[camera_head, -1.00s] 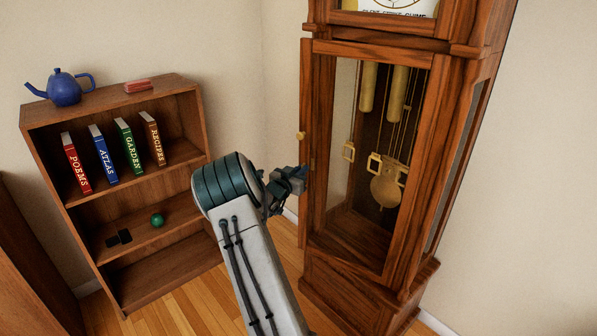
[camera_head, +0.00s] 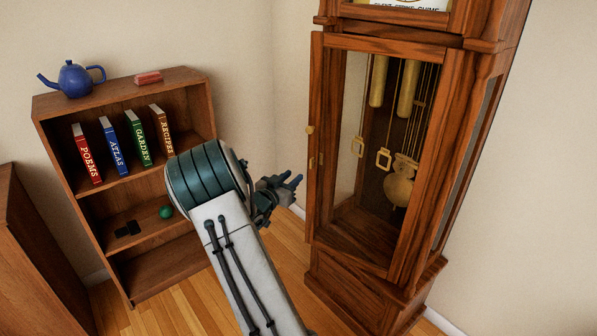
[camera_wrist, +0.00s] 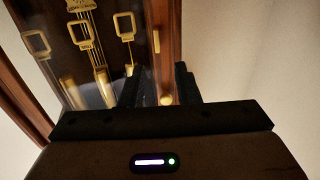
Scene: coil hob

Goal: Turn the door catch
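The tall wooden clock's glazed door (camera_head: 318,110) carries a round brass knob (camera_head: 310,130) on its left edge, with a small narrow brass piece (camera_head: 312,162) below it. I cannot tell which of these is the catch. My gripper (camera_head: 294,181) is just left of the door edge, lower than both brass pieces in the head view, with a small gap to the door. In the wrist view my gripper (camera_wrist: 158,84) has its two dark fingers apart with nothing held. The round knob (camera_wrist: 166,100) shows between them, partly hidden, and the narrow brass piece (camera_wrist: 156,40) shows above it.
Brass weights and a pendulum (camera_head: 399,185) hang behind the clock's glass. A bookcase (camera_head: 125,240) with several books, a green ball (camera_head: 166,212) and a blue teapot (camera_head: 75,80) on top stands left of my arm. Bare floor lies between bookcase and clock.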

